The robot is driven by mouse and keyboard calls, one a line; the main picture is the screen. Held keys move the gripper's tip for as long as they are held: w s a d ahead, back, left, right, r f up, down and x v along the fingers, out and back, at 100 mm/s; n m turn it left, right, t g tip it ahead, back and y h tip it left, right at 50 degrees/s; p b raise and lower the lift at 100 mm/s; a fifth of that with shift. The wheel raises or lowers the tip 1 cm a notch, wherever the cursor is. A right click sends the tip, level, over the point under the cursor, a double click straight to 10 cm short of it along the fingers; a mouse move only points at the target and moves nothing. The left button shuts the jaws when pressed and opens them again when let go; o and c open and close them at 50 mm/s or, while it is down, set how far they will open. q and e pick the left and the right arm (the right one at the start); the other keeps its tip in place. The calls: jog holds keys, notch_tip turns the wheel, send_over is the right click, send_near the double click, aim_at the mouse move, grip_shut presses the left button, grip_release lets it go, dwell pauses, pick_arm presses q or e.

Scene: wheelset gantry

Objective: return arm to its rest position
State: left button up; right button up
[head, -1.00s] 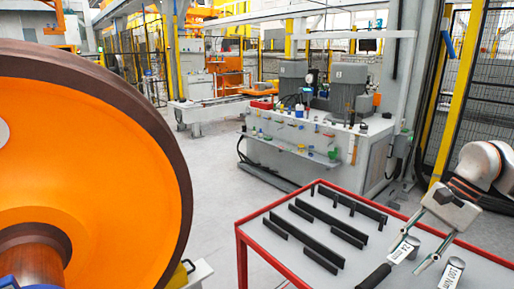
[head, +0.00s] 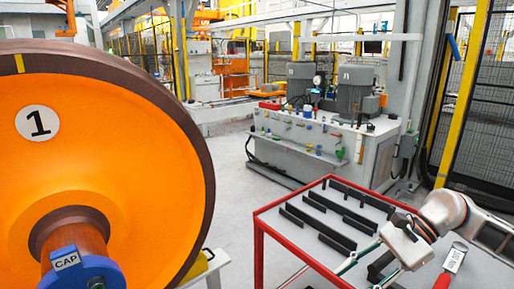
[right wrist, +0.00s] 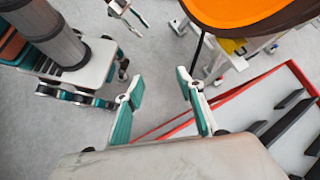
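My right arm comes in from the right in the head view. Its right gripper (head: 358,271) is low over the front of the red-edged table, with its fingers pointing left and down. In the right wrist view the right gripper (right wrist: 157,80) has its two teal-padded fingers wide apart with nothing between them, over grey floor beside the table edge. My left gripper is not in the head view. Part of it seems to show small at the top of the right wrist view (right wrist: 130,15), too small to read its opening.
The red-edged table (head: 262,222) holds several black bars (head: 318,232) and a red-handled labelled tool (head: 452,262). A large orange wheel (head: 120,135), marked 1, with a blue CAP part (head: 105,270), fills the left. A grey hydraulic unit (head: 320,150) stands behind.

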jog(key=s+a+m+t+y, duration=0.1)
jog(key=a+m+t+y, duration=0.75)
jog(key=a+m, duration=0.95)
jog(key=s+d+f+m+t+h, duration=0.1)
jog(key=d+f+m+t+h, duration=0.35)
jog(key=f+m, duration=0.6)
jog(key=d+f+m+t+h, duration=0.4)
jog(key=d+f+m+h, duration=0.2)
jog(key=m, duration=1)
jog(key=s+d+f+m+g+h, duration=0.2)
jog(key=s+d+f+m, duration=0.1)
jog(key=s+f+m, duration=0.2)
jog(key=s+d+f+m+g+h, duration=0.3)
jog(key=s+f+m, duration=0.2)
jog(key=s+f, duration=0.4)
notch_tip(320, 180, down, 2)
jog(key=shift+d+m, duration=0.1)
jog(key=shift+m, duration=0.15)
